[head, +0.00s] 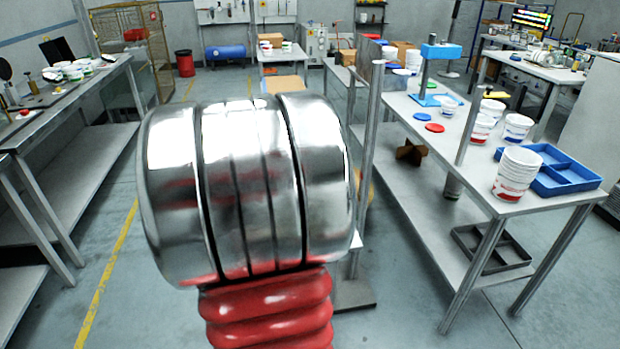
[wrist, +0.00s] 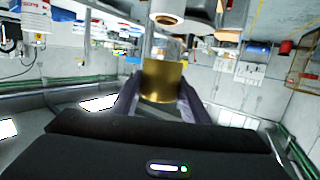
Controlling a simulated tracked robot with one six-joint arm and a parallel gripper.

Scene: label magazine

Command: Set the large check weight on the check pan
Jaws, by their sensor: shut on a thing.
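The large check weight is a brass-coloured cylinder (wrist: 163,80) in the middle of the wrist view. My gripper (wrist: 161,88) is shut on it, with one dark finger at each side. The wrist view shows the room upside down, and the weight is held clear of any surface that I can see. In the head view my own shiny arm link and red bellows fill the middle, and they hide my gripper and the weight. I cannot make out the check pan in either view.
The right bench (head: 452,155) carries a blue divided tray (head: 568,178), stacked white tubs (head: 517,173), a blue press (head: 440,52), and red and blue discs. A left bench (head: 92,82) holds more tubs. Grey floor (head: 125,255) between them is open.

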